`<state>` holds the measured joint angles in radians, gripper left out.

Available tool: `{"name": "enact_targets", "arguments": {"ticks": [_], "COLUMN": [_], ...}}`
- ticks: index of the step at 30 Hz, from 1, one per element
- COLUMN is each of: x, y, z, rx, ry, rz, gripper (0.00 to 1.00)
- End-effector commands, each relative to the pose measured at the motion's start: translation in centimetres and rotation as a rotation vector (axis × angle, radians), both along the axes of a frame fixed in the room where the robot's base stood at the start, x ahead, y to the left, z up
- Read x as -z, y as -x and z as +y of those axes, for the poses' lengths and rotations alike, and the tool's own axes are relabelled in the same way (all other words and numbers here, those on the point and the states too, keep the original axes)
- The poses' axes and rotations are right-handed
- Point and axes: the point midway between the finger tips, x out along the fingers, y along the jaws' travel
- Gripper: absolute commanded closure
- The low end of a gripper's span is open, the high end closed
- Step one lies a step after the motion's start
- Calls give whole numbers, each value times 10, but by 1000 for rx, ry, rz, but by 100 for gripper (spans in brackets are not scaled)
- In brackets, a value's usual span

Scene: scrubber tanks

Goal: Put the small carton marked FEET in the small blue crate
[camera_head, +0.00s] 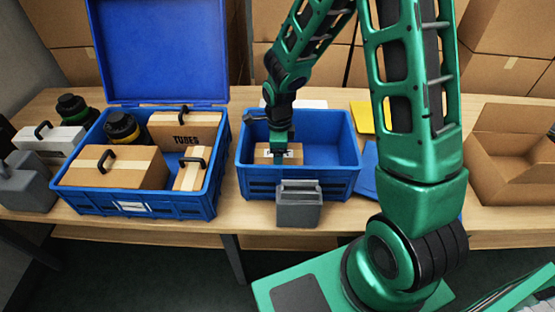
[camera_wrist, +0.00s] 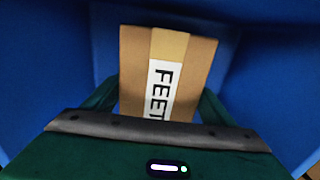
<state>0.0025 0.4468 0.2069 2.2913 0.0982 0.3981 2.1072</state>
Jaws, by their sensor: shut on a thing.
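The small FEET carton (camera_wrist: 192,80) is brown with a paler tape strip and a white label, seen close in the wrist view. In the head view the carton (camera_head: 264,153) is inside the left part of the small blue crate (camera_head: 335,180). My gripper (camera_head: 281,150) reaches down into the crate and is shut on the carton; its green fingers (camera_wrist: 155,105) flank the carton's sides. Blue crate walls (camera_wrist: 40,80) surround it in the wrist view. I cannot tell whether the carton touches the crate floor.
A grey bin (camera_head: 299,208) stands at the crate's front. A larger lidded blue crate (camera_head: 140,206) at left holds cartons, including one marked TUBES (camera_head: 185,126), and a black-and-yellow container (camera_head: 122,127). An open cardboard box (camera_head: 510,165) is at right.

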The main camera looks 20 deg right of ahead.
Motion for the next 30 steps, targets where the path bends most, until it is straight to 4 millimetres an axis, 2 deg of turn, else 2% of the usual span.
{"name": "enact_targets", "arguments": {"ticks": [2,3,5,6,14,19,23,30], "x": [1,2,2,2,1,-9,-29,-77], "y": [0,0,0,0,0,-1,-1,-2], "z": [0,0,0,0,0,0,-1,-1], "rx": [0,0,0,0,1,1,1,2], "ry": [0,0,0,0,0,0,0,0], "rz": [0,1,0,0,0,-2,-4,-5], "gripper": [50,20,5,3,3,3,3,3]}}
